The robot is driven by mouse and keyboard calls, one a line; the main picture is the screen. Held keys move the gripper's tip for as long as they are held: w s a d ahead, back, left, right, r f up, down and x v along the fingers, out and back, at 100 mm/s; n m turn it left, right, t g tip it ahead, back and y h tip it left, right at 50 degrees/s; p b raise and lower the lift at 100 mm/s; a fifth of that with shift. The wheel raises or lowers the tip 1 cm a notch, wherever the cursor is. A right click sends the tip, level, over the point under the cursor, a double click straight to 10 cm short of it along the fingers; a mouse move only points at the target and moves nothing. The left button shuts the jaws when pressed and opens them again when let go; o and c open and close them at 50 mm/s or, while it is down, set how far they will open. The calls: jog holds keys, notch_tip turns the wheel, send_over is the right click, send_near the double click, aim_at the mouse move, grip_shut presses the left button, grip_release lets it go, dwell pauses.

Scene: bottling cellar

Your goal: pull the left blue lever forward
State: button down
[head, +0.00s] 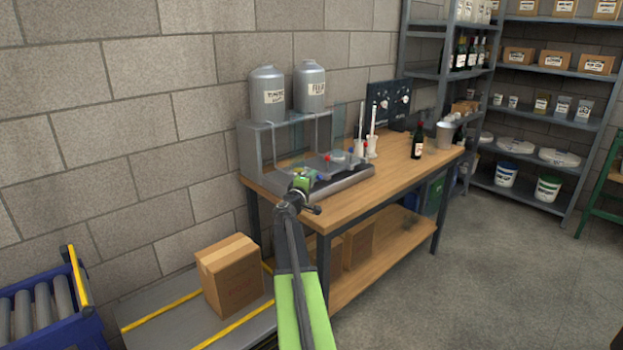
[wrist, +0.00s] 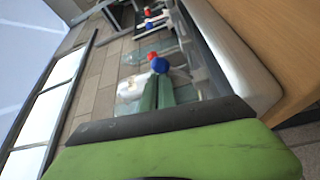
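The bottling machine (head: 252,152) stands on the left end of the wooden bench, with red and blue lever knobs along its front. My gripper (head: 303,182) is at its left front corner and covers the nearest levers in the head view. In the wrist view, a blue knob (wrist: 160,65) sits right at the tips of my narrow green fingers (wrist: 158,82), with a red knob (wrist: 152,55) just beyond it. Another blue knob (wrist: 148,24) and a red one are farther off. Whether the fingers grip the near blue knob or only touch it is unclear.
Two labelled tanks (head: 268,95) top the machine. White cylinders (head: 371,146), a dark bottle (head: 418,140) and a metal bucket (head: 444,134) stand farther right on the bench (head: 395,177). A cardboard box (head: 231,275) sits low at left. The floor at right is clear.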

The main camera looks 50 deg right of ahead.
jog(key=w+a, duration=0.1)
jog(key=w+a+r+p, duration=0.1)
jog(key=shift+w+a, duration=0.15)
jog(key=shift+a, duration=0.2)
jog(key=f+b+v, duration=0.1)
jog(key=v, duration=0.6)
jog(key=shift+w, duration=0.2)
